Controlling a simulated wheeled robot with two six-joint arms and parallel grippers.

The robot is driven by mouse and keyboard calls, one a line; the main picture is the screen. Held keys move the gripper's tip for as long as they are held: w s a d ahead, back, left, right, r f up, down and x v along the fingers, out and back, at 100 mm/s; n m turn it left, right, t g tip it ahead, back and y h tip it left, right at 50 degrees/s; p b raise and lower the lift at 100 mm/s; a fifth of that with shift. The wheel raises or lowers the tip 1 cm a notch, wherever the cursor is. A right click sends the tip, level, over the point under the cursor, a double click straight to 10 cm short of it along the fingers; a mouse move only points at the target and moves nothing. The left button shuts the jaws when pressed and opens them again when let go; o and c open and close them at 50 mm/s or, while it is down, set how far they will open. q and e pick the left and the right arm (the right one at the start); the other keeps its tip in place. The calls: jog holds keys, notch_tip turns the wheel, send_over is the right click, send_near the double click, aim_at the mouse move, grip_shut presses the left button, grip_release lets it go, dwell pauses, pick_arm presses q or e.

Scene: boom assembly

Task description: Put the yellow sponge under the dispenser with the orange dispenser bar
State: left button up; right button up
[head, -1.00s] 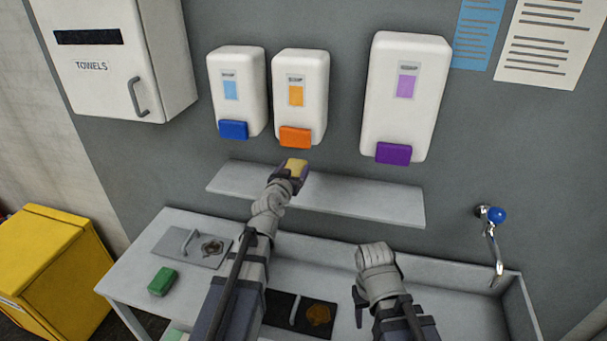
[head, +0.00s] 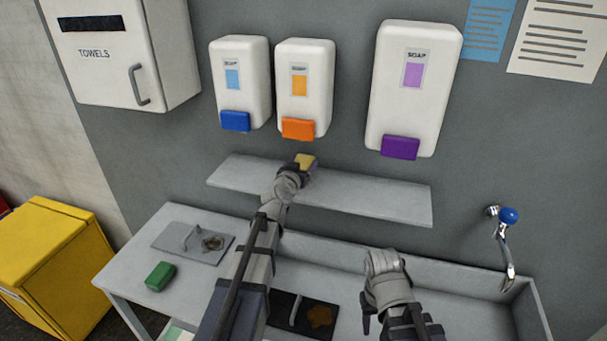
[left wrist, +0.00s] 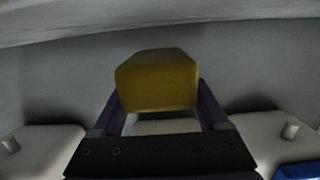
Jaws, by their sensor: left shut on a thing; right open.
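The yellow sponge (head: 306,160) is held in my left gripper (head: 303,166), at the shelf below the dispenser with the orange bar. In the left wrist view the sponge (left wrist: 157,80) sits between the two fingers (left wrist: 158,105). Whether it touches the shelf I cannot tell. The dispenser (head: 304,88) with the orange dispenser bar (head: 298,128) hangs on the wall just above the sponge. My right gripper (head: 367,312) is open and empty over the sink, its fingers partly hidden by its own wrist.
The grey shelf (head: 370,198) runs below the blue-bar dispenser (head: 239,80), the orange one and the purple-bar dispenser (head: 413,85). A green sponge (head: 160,276) lies on the counter at left. A blue-knobbed tap (head: 507,217) is at right. The shelf's right part is clear.

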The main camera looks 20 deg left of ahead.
pick_arm(q)
notch_tip(320, 180, down, 3)
jog(key=shift+w+r+b, duration=0.1)
jog(key=shift+b, duration=0.8)
jog(key=shift+w, duration=0.15)
jog(key=shift+d, duration=0.15)
jog(key=shift+a, duration=0.2)
jog(key=o, duration=1.2)
jog(key=shift+d, duration=0.15)
pick_arm(e)
jog(key=f, duration=0.1)
jog(key=d+f, duration=0.1)
jog(key=f, duration=0.1)
jog(key=shift+w, duration=0.15)
